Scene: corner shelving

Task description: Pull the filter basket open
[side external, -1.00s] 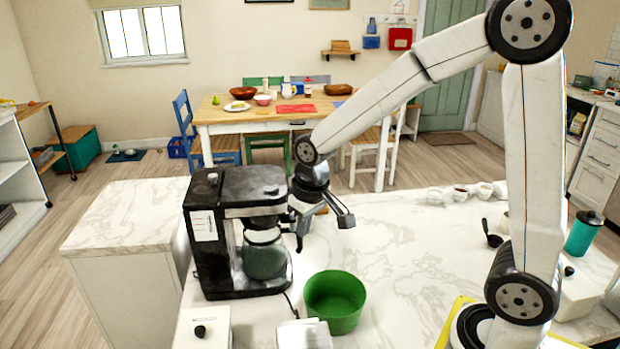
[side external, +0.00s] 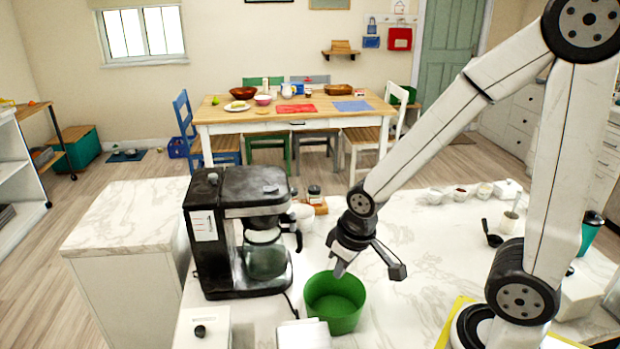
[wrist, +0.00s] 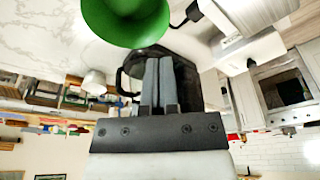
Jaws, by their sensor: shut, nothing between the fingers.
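The black coffee maker (side external: 215,270) stands on the marble counter, with its glass carafe (side external: 265,260) inside. The filter basket area (side external: 258,224) lies below the top housing and above the carafe; I cannot clearly tell how far open it is. My gripper (side external: 340,272) is shut and empty, right of the coffee maker and just above the back of the green bowl. In the wrist view my shut fingers (wrist: 157,82) point toward a black body with a handle (wrist: 124,78), partly hidden behind them.
The green bowl (side external: 335,312) sits close under my gripper, and also shows in the wrist view (wrist: 125,20).

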